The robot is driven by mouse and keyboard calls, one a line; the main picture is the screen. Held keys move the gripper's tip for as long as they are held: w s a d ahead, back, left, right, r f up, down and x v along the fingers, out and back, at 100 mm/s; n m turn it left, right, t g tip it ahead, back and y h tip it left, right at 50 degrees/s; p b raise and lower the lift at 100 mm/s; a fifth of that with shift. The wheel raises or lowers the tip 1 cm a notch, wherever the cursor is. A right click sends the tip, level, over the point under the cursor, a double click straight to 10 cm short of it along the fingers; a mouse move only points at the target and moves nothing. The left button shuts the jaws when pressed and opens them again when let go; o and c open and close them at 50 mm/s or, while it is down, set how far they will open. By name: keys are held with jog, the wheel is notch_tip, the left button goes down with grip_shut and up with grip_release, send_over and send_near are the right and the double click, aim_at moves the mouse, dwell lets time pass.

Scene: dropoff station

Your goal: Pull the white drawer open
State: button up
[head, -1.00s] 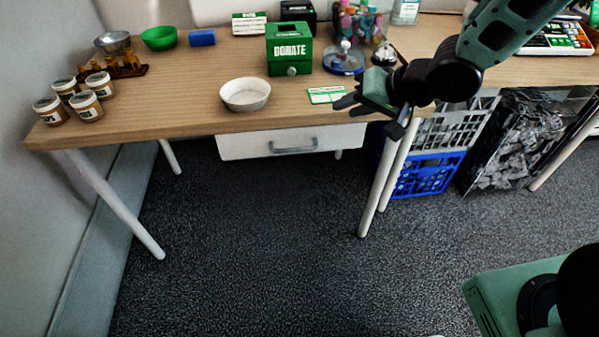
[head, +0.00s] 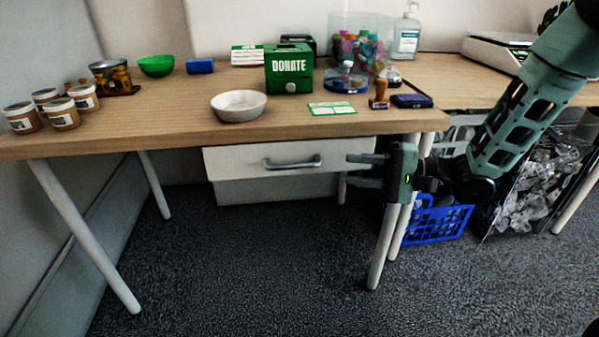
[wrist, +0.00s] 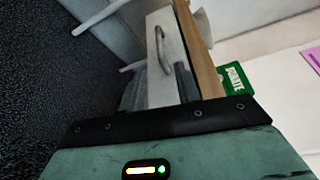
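The white drawer (head: 235,161) hangs under the table's front edge in the head view. It has a grey bar handle (head: 292,163) across its front. The drawer front also shows in the wrist view (wrist: 156,84), with its handle (wrist: 163,48) upright in that picture. My gripper (head: 352,170) is at the right end of the drawer, at about handle height. Its two fingers point left, one above the other, with a gap between them. It is apart from the handle and holds nothing that I can see.
The wooden table (head: 160,128) carries a white bowl (head: 238,105), a green donate box (head: 289,68), a green-white card (head: 332,108) and several jars. A table leg (head: 384,245) stands by my gripper. A blue crate (head: 438,222) is behind it. The floor before the drawer is clear.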

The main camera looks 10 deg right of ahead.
aim_at(306, 167)
jog(key=b+x, duration=0.4)
jog(key=x, duration=0.7)
jog(key=shift+a+f, duration=0.1)
jog(key=shift+w+a, duration=0.3)
jog(key=shift+a, duration=0.3)
grip_shut()
